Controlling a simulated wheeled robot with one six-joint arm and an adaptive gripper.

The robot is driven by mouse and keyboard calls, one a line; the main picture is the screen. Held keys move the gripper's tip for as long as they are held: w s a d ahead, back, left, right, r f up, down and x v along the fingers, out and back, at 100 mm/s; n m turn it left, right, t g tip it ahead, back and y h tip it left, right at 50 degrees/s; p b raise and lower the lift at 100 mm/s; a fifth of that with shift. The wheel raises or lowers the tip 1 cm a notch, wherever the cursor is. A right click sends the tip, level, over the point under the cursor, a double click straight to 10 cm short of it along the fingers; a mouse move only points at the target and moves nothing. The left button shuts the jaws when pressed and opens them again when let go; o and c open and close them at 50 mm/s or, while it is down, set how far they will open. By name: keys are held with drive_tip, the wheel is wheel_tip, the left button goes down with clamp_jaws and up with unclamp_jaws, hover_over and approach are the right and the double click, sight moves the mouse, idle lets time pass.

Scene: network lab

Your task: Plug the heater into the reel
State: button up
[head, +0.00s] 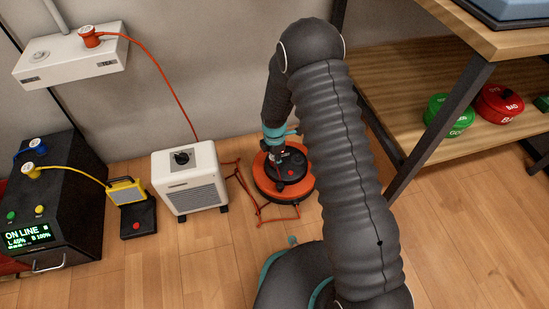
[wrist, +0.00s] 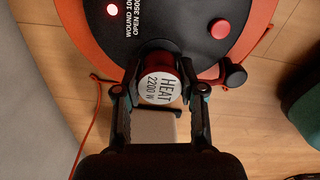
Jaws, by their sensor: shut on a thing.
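The white heater (head: 188,178) stands on the floor with a dark knob on top. The reel (head: 302,190), orange with a black hub, lies flat to its right. My gripper (head: 277,152) is over the reel's hub, partly hidden by my arm. In the wrist view my gripper (wrist: 160,88) is shut on the heater plug (wrist: 159,88), whose white face reads "HEAT 2200 W". The plug overlaps the edge of the reel's black hub (wrist: 170,25), which shows a lit red lamp and a red button. The plug's far end is hidden, so I cannot tell whether it is seated.
A red-orange cord (head: 262,207) lies on the floor around the reel. A white wall box (head: 70,58) holds an orange plug with a cord running down. A black power unit (head: 50,200) and yellow lamp (head: 126,192) stand left. A wooden shelf (head: 440,140) stands right.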

drive_tip(key=shift+f, duration=0.4)
drive_tip(key=o, duration=1.2)
drive_tip(key=shift+o, duration=0.2)
wheel_tip(320, 180, up, 12)
